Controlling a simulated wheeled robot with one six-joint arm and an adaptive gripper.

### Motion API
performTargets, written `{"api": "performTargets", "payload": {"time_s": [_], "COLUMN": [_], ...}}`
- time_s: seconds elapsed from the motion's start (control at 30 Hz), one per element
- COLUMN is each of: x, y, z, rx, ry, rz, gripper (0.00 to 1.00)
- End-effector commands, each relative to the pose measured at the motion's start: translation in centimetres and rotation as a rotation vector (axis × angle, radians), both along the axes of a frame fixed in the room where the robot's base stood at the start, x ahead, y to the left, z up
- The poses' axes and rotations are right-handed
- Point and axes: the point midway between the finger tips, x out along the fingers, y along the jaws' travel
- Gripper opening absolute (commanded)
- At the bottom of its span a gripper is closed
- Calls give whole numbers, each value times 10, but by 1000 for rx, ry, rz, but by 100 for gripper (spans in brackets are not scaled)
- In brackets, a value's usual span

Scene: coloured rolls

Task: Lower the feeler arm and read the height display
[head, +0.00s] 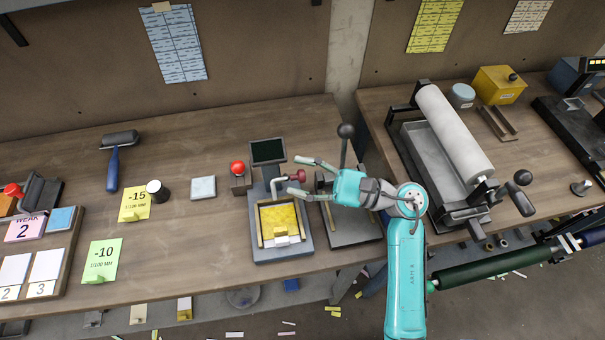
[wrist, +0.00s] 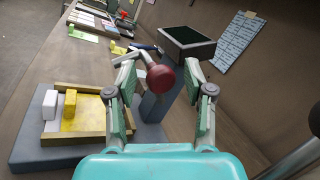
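The height gauge has a grey base (head: 283,253) and a post carrying a dark display (head: 268,151). The display also shows in the wrist view (wrist: 188,42), with no reading visible. A dark red knob (head: 297,176) sits beside the post; in the wrist view the knob (wrist: 160,78) lies between my fingers. My gripper (head: 298,175) is open around the knob, with gaps on both sides. A framed yellow plate (head: 278,217) with small white and yellow blocks lies on the base.
A red ball-topped device (head: 238,168) stands left of the display. A black-knobbed lever (head: 346,131) rises just behind my gripper. A roller press (head: 455,135) stands at the right. Yellow (head: 135,204) and green (head: 102,261) cards lie at the left.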

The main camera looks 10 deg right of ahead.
Motion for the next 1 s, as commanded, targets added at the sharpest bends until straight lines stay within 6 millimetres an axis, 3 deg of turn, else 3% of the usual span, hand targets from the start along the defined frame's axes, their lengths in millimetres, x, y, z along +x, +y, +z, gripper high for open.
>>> {"api": "performTargets", "payload": {"time_s": [0.27, 0.7, 1.0], "x": [0, 0, 0], "y": [0, 0, 0], "z": [15, 87, 100], "rx": [-1, -1, 0], "ry": [-5, -4, -1], "rz": [0, 1, 0], "gripper": [53, 53, 53]}}
